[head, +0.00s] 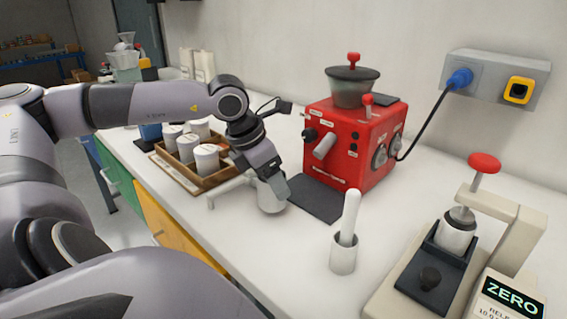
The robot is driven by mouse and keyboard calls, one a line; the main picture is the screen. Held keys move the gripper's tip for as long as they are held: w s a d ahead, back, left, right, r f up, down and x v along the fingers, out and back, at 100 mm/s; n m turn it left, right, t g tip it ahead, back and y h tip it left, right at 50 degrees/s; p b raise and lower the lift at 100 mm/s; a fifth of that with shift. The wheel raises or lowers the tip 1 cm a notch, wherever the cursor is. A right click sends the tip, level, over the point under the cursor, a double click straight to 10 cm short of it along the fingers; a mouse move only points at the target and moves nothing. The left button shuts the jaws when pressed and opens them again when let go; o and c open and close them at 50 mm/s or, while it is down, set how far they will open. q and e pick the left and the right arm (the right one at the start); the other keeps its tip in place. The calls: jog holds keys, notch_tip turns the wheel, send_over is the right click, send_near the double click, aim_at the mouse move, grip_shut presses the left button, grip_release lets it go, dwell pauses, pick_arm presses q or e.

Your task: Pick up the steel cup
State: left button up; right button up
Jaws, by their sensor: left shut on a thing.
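A small steel cup (270,202) is at the counter's front, left of the dark mat by the red machine. My left gripper (273,184) reaches down to it from the upper left and is shut on its rim, with a grey finger across the cup's right side. The cup looks upright. Its upper part is partly hidden by the gripper, and I cannot tell whether its base touches the counter. Another metal cup (457,237) sits in the press at the right. My right gripper is not in view.
A red machine (352,145) with a dark mat (316,200) stands behind the cup. A wooden tray (180,172) of lidded canisters is at the left. A white holder with a pestle (343,254) and a red-knobbed press (520,210) stand at the right.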

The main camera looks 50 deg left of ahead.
pick_arm(q)
jog(key=s, duration=0.2)
jog(key=s+a+b, duration=0.1)
jog(key=s, duration=0.1)
jog(key=s+b, duration=0.1)
jog(key=s, duration=0.1)
jog(key=shift+s+a, duration=0.25)
jog(key=shift+s, duration=0.55)
dwell(0.9)
